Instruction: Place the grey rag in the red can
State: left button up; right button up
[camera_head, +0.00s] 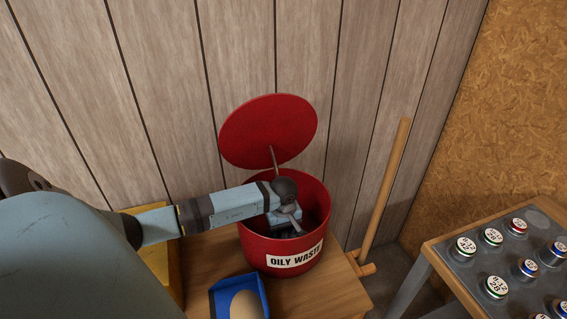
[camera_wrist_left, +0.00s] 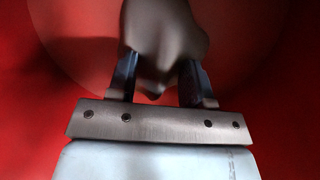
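The red can (camera_head: 262,248), labelled "OILY WASTE", stands on a wooden bench with its round red lid (camera_head: 268,130) tilted up and open. My left gripper (camera_head: 293,231) points down inside the can's mouth. In the left wrist view, the grey rag (camera_wrist_left: 163,38) is between the two fingers of my left gripper (camera_wrist_left: 160,75) and bulges around their tips. The can's red inside (camera_wrist_left: 265,90) surrounds them, and the picture is somewhat blurred. In the head view I cannot make out the rag behind the gripper and rim. My right gripper is not in view.
A blue tray (camera_head: 222,300) with a tan rounded object (camera_head: 246,306) lies in front of the can. A wooden handle (camera_head: 385,190) leans right of it. A table (camera_head: 450,262) with several round labelled caps is at right. A plank wall stands close behind.

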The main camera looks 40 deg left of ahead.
pick_arm(q)
jog(key=shift+r+p, duration=0.3)
jog(key=shift+p, duration=0.05)
notch_tip(320, 180, up, 12)
jog(key=b, duration=0.1)
dwell(0.5)
